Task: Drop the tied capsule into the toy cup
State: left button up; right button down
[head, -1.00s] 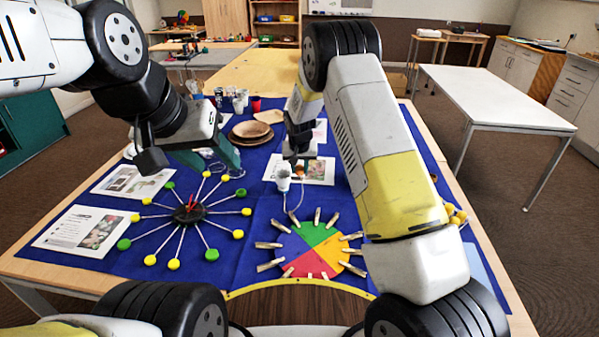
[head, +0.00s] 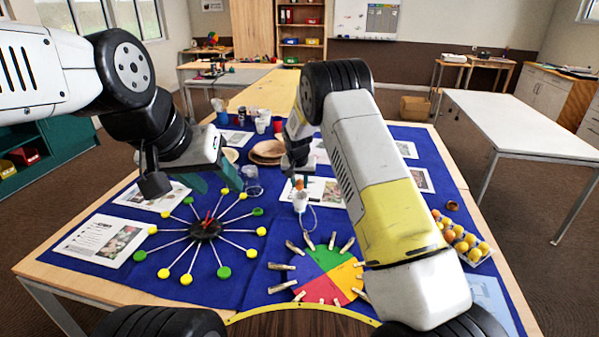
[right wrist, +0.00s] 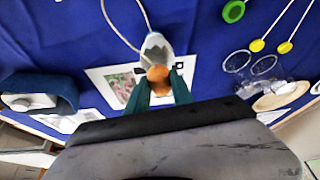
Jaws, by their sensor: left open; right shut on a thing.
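The small orange-brown capsule (right wrist: 158,76) is between the two green fingers of my right gripper (right wrist: 160,88), which are shut on it. In the head view the capsule (head: 299,184) is right over the mouth of the white toy cup (head: 299,202). The cup also shows in the right wrist view (right wrist: 155,46), just beyond the capsule and partly covered by it. I cannot tell whether the capsule touches the rim. A pale string (head: 314,218) loops beside the cup. My left gripper (head: 217,181) is open and empty, above the blue cloth to the left.
A spoked wheel with yellow and green knobs (head: 206,229) lies at left. A coloured disc with clothespins (head: 327,272) lies nearer me. Clear glasses (head: 252,182) and brown plates (head: 267,151) stand behind. A tray of orange-yellow balls (head: 465,243) is at right.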

jog(key=shift+f, duration=0.25)
jog(key=shift+f, duration=0.75)
dwell(1.4)
jog(key=c, duration=1)
grip_release()
jog(key=shift+c, duration=0.2)
jog(key=shift+r, duration=0.1)
jog(key=shift+r, duration=2.9)
